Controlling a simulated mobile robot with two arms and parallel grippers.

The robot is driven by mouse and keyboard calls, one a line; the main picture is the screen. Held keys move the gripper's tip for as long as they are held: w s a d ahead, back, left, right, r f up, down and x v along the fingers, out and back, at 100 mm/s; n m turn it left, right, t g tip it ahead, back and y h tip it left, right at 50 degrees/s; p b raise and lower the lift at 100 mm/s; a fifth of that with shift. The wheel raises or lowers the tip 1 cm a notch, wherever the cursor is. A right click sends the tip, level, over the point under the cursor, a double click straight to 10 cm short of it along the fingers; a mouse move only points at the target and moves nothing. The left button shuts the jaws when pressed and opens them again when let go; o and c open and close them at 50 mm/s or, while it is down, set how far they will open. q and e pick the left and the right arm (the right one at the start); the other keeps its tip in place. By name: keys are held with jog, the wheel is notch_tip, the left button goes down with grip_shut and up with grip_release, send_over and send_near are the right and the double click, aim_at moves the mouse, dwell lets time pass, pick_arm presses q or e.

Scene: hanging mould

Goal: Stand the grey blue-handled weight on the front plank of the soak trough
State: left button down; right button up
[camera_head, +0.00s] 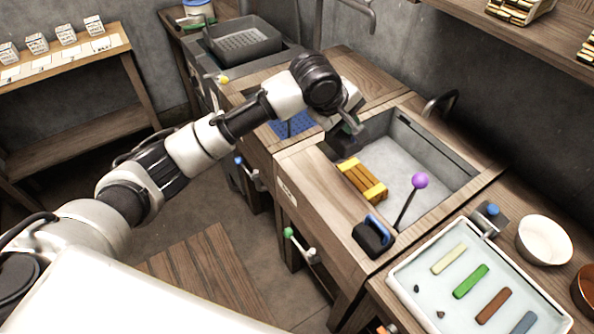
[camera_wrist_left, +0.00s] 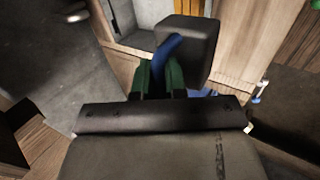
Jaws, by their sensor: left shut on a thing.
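My left gripper (camera_head: 351,124) is over the left end of the soak trough (camera_head: 425,160). In the left wrist view its green fingers (camera_wrist_left: 159,70) are shut on the blue handle of a dark grey block, the weight (camera_wrist_left: 191,48). In the head view the held weight (camera_head: 343,144) shows as a dark block below the gripper, partly hidden; I cannot tell whether it touches anything. The trough's front plank (camera_head: 316,186) is bare wood along its left part. Another dark block with a blue handle (camera_head: 374,237) stands near the plank's right end. My right gripper is not in view.
A yellow slatted block (camera_head: 362,182) and a purple-knobbed rod (camera_head: 420,181) are at the trough. A tray (camera_head: 403,284) with coloured bars and a white bowl (camera_head: 545,241) lie to the right. A blue mat (camera_head: 290,125) lies to the left, a tap (camera_head: 440,100) behind.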

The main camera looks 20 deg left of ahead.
pick_arm(q)
jog(key=shift+w+a+f+p, duration=0.2)
jog(key=shift+w+a+f, duration=0.1)
jog(key=shift+a+f, duration=1.45)
jog(key=shift+w+a+f+p, duration=0.25)
jog(key=shift+a+f, duration=1.45)
jog(key=shift+w+a+f+p, duration=0.2)
jog(key=shift+w+a+f, duration=0.1)
jog(key=shift+a+f, duration=1.45)
jog(key=shift+f, duration=0.1)
jog(key=c, duration=1.5)
grip_release()
jog(key=shift+f, duration=0.1)
jog(key=o, duration=0.3)
jog(key=shift+s, duration=0.1)
jog(key=shift+o, duration=0.2)
jog(key=v, duration=1.2)
